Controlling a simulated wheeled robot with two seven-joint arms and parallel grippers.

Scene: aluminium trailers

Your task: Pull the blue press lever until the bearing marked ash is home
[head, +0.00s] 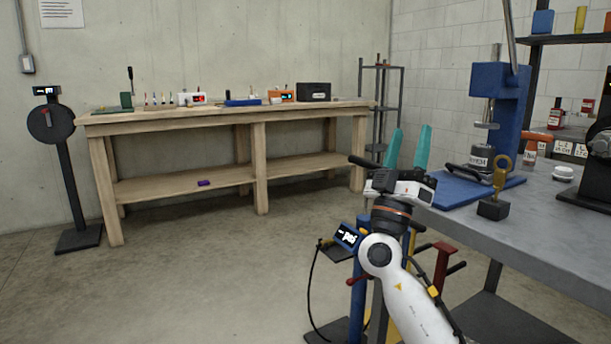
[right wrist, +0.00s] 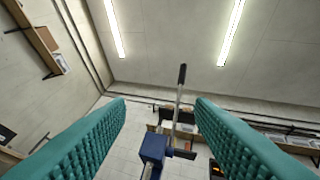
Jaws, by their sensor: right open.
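The blue press (head: 500,95) stands on a blue base at the left end of the grey bench on the right. Its lever (head: 509,30) is a grey rod rising from the top and leaving the picture. In the right wrist view the lever (right wrist: 181,85) stands nearly upright with a dark grip, between and beyond my fingers. A labelled part (head: 478,163) sits under the ram; its marking is too small to read, so I cannot tell whether it is the ash bearing. My right gripper (head: 411,138) has teal fingers, is open and empty, left of the press and apart from it.
The grey bench (head: 560,205) holds a brass ring on a dark block (head: 497,190) and a white round item (head: 563,173). A blue post with a small display (head: 347,237) stands by my right arm.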

